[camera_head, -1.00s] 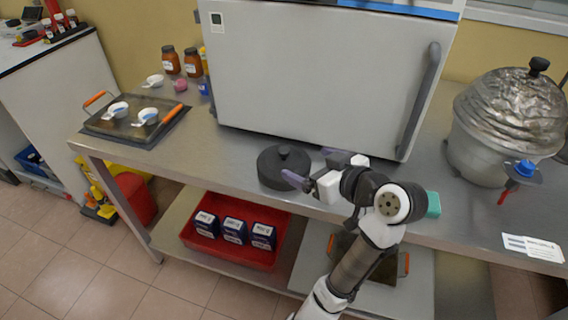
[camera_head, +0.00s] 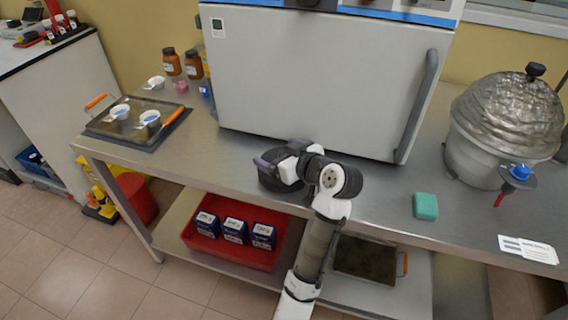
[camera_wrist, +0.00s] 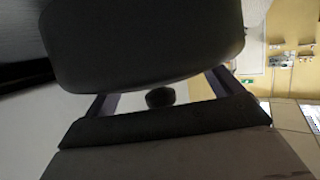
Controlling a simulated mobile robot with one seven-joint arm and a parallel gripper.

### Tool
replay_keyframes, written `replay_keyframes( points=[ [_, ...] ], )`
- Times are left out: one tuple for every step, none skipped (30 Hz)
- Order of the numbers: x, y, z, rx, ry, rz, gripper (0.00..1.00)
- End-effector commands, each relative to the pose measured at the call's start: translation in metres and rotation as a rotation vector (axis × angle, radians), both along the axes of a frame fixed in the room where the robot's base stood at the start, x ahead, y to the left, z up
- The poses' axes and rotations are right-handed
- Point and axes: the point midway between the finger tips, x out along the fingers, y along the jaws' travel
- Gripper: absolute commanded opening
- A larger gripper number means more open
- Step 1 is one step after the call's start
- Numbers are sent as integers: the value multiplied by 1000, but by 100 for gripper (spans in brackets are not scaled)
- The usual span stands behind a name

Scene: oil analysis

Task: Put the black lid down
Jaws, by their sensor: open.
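The black lid (camera_head: 268,183) lies flat on the metal bench, in front of the large grey oven. My gripper (camera_head: 270,163) is right over it and hides most of its top. In the wrist view the lid (camera_wrist: 145,42) fills the upper part as a large dark rounded shape. A small dark round knob (camera_wrist: 160,97) shows between the two fingers of my gripper (camera_wrist: 160,88). The fingers are spread, with a visible gap on each side of the knob. My gripper is open and holds nothing.
The oven (camera_head: 320,80) stands behind the lid. A tray (camera_head: 110,138) with small white cups is at the left. A green block (camera_head: 426,206) and a silver domed pot (camera_head: 505,115) are to the right. Bare bench lies between lid and block.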

Motion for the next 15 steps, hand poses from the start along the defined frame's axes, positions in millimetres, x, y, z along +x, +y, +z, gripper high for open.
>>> replay_keyframes(
  points=[
    [0, 0, 0, 0, 0, 0, 91],
    [0, 0, 0, 0, 0, 0, 91],
    [0, 0, 0, 0, 0, 0, 91],
    [0, 0, 0, 0, 0, 0, 91],
    [0, 0, 0, 0, 0, 0, 90],
    [0, 0, 0, 0, 0, 0, 85],
    [0, 0, 0, 0, 0, 0, 81],
    [0, 0, 0, 0, 0, 0, 77],
    [0, 0, 0, 0, 0, 0, 72],
    [0, 0, 0, 0, 0, 0, 68],
    [0, 0, 0, 0, 0, 0, 64],
    [0, 0, 0, 0, 1, 0, 59],
    [0, 0, 0, 0, 1, 0, 55],
    [0, 0, -1, 0, 1, 0, 51],
    [0, 0, -1, -1, 2, 0, 46]
  ],
)
